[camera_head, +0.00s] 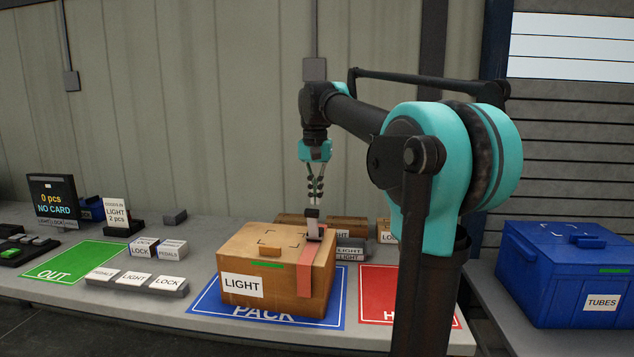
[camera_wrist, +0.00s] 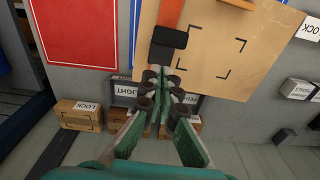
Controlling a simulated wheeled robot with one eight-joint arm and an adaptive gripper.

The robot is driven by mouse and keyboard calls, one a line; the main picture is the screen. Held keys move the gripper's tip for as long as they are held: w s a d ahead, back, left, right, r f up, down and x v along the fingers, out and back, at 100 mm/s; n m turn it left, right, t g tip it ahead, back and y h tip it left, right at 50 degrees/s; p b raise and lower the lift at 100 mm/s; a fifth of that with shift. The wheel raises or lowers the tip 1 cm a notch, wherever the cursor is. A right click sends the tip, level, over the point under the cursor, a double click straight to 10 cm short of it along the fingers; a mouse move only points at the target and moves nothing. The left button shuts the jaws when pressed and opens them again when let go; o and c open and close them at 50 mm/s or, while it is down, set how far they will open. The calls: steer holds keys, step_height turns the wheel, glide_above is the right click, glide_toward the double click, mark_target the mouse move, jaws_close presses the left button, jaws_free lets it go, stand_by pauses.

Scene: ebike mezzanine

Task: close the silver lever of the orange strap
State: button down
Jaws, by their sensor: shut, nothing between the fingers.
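The orange strap (camera_head: 303,270) runs over the top and down the front of a cardboard box labelled LIGHT (camera_head: 250,245). It also shows in the wrist view (camera_wrist: 171,14). The silver lever (camera_head: 312,226), with a dark end, appears to stand up from the strap near the box's back right edge. In the wrist view the lever's dark end (camera_wrist: 170,38) is just ahead of my fingertips. My gripper (camera_head: 315,200) points down, shut and empty, right above the lever. Whether the fingertips touch the lever I cannot tell.
The box stands on the blue PACK mat (camera_head: 206,305), with a red mat (camera_head: 378,290) to its right. Small cartons and grey labelled blocks (camera_head: 350,247) stand close behind the box. A blue TUBES crate (camera_head: 565,275) is at the right. The green OUT mat (camera_head: 85,262) is clear.

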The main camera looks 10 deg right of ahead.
steer(key=shift+s+a+f, duration=0.2)
steer(key=shift+s, duration=0.25)
steer(key=shift+s+a+f, duration=0.15)
steer(key=shift+s, duration=0.25)
